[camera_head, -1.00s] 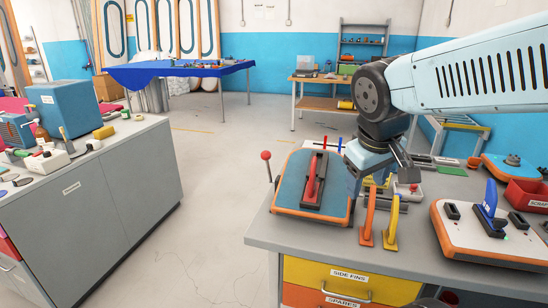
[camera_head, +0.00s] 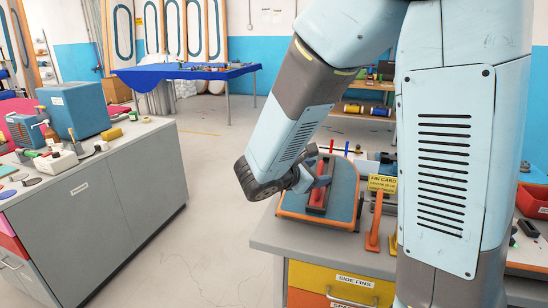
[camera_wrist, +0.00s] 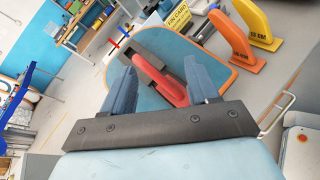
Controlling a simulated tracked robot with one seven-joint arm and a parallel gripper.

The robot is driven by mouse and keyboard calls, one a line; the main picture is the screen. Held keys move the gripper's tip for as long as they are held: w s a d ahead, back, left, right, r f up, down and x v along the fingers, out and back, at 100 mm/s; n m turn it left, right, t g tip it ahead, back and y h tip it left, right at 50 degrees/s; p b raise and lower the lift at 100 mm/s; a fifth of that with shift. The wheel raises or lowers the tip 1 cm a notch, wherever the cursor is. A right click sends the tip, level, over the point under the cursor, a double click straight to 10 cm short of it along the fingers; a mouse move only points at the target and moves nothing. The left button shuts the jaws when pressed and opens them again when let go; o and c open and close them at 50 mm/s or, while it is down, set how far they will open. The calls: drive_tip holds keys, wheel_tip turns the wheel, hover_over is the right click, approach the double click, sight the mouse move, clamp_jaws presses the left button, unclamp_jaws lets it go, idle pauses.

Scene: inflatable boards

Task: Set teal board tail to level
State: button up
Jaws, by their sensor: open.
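The teal board tail (camera_head: 346,190) has an orange rim and sits at the left end of the grey workbench. Its top looks sloped, lower toward the front. A dark box on it holds a long red piece (camera_head: 318,186). In the wrist view the red piece (camera_wrist: 160,78) lies between my fingers, and the teal top (camera_wrist: 214,72) shows around it. My gripper (camera_wrist: 160,76) is open, with blue fingers apart on both sides of the red piece; contact cannot be told. In the head view my gripper (camera_head: 312,180) is over the board's left part. The red-knobbed lever is hidden there.
A yellow fin card (camera_head: 382,183) and an orange fin (camera_head: 375,222) stand just right of the board; the wrist view also shows a yellow fin (camera_wrist: 255,24). A grey cabinet (camera_head: 110,200) stands left across a clear floor gap. My arm hides much of the bench's right.

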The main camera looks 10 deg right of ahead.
drive_tip(key=w+a+f+n+t+y, duration=0.2)
drive_tip(key=a+n+t, duration=0.25)
drive_tip(key=a, duration=0.25)
drive_tip(key=w+a+f+n+t+y, duration=0.1)
drive_tip(key=w+a+n+t+y, duration=0.15)
drive_tip(key=a+n, duration=0.45)
drive_tip(key=shift+m+t+h, duration=0.25)
drive_tip(key=shift+m+t, duration=0.15)
drive_tip(key=shift+m, duration=0.25)
drive_tip(key=x, duration=1.3)
drive_tip(key=shift+w+a+f, duration=0.1)
drive_tip(key=shift+w+a, duration=0.1)
drive_tip(key=shift+w, duration=0.1)
clamp_jaws()
